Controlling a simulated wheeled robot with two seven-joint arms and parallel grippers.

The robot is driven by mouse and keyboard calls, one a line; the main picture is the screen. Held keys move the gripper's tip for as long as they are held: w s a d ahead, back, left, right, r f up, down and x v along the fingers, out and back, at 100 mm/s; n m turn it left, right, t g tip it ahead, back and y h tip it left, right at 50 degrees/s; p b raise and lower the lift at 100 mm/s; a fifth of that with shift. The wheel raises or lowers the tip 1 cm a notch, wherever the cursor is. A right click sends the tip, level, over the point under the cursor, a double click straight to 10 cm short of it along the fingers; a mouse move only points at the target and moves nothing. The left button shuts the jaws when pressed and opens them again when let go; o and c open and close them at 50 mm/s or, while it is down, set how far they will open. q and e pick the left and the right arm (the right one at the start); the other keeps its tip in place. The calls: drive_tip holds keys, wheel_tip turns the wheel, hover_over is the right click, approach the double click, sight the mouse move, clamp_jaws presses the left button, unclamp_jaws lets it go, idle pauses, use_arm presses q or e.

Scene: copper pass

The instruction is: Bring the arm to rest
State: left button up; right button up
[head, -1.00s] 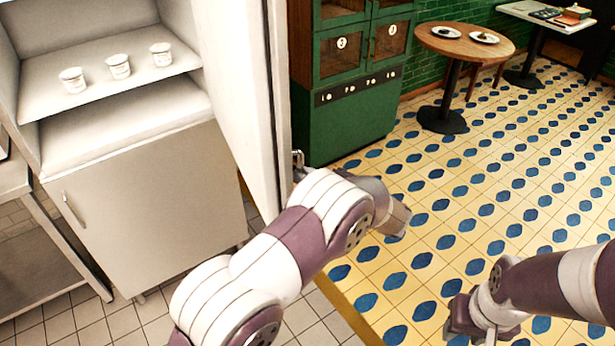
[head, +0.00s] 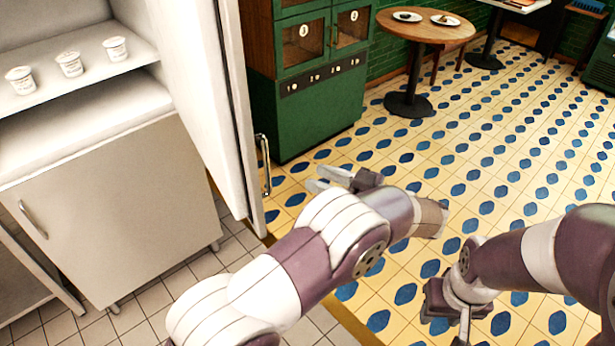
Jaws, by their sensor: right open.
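My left arm (head: 300,255) reaches in from the bottom left, bent at the elbow, and its wrist points toward the open white door. My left gripper (head: 322,181) shows beyond the elbow, its two pale fingers spread and empty. It is to the right of the door's handle (head: 264,165) and looks apart from it. My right arm (head: 540,255) comes in from the right edge. My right gripper (head: 455,315) hangs low over the tiles, open, with nothing seen in it; its fingertips are partly hard to make out.
The white door (head: 190,90) stands open beside a cabinet with several white cups (head: 69,64) on its shelf. A green cabinet (head: 315,110) is behind it. A round table (head: 427,28) with two plates stands farther back. The tiled floor (head: 490,165) is clear.

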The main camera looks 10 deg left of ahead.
idle(0.4)
use_arm(q)
drive_tip(key=w+d+f+m+t+h, duration=0.75)
drive_tip(key=w+d+m+h, duration=0.2)
drive_tip(key=h, duration=0.55)
drive_tip(key=s+a+f+m+g+h, duration=0.3)
drive_tip(key=s+f+m+g+h, duration=0.25)
drive_tip(key=s, duration=0.65)
drive_tip(key=s+a+r+g+y, duration=0.1)
drive_tip(key=s+a+g, duration=0.2)
drive_tip(key=s+a, duration=0.6)
drive_tip(key=s+a+r+g+y, duration=0.2)
drive_tip(key=s+a+g, duration=0.1)
drive_tip(key=s+a, duration=0.6)
drive_tip(key=shift+a+r+n+g, duration=0.2)
drive_tip(key=shift+a+n+g, duration=0.2)
drive_tip(key=shift+a, duration=0.75)
